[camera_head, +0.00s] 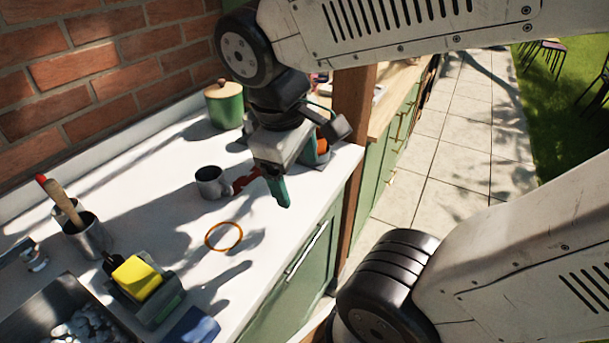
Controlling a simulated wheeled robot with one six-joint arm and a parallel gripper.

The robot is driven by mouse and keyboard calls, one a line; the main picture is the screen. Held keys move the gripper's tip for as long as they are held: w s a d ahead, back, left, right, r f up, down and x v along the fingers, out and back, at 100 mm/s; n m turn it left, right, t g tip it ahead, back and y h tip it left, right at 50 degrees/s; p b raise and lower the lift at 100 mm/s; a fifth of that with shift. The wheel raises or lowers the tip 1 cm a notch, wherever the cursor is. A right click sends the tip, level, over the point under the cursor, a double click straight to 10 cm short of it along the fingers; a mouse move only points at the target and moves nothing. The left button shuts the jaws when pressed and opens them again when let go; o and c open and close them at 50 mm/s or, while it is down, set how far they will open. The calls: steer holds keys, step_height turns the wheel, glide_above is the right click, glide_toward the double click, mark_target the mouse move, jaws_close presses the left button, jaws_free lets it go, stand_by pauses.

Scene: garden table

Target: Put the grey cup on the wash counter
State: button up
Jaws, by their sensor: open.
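The grey cup (210,183) stands upright on the white wash counter (180,248), its handle side toward my gripper. My gripper (262,194) is just to the right of the cup. Its red and green fingers are spread apart, with nothing visible between them. The red finger is close to the cup; I cannot tell whether they touch. A thin orange ring (207,240) lies on the counter in front of the cup.
A metal pot with a wooden-handled tool (92,238), a yellow sponge in a holder (137,277) and a sink (45,310) are at the left. A green lidded jar (224,107) stands behind. A wooden post (353,110) rises at the counter's right end.

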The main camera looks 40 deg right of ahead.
steer(key=s+m, duration=0.1)
steer(key=s+m+y, duration=0.1)
steer(key=m, duration=0.1)
steer(key=s+a+r+m+t+y, duration=0.1)
steer(key=shift+s+a, duration=0.1)
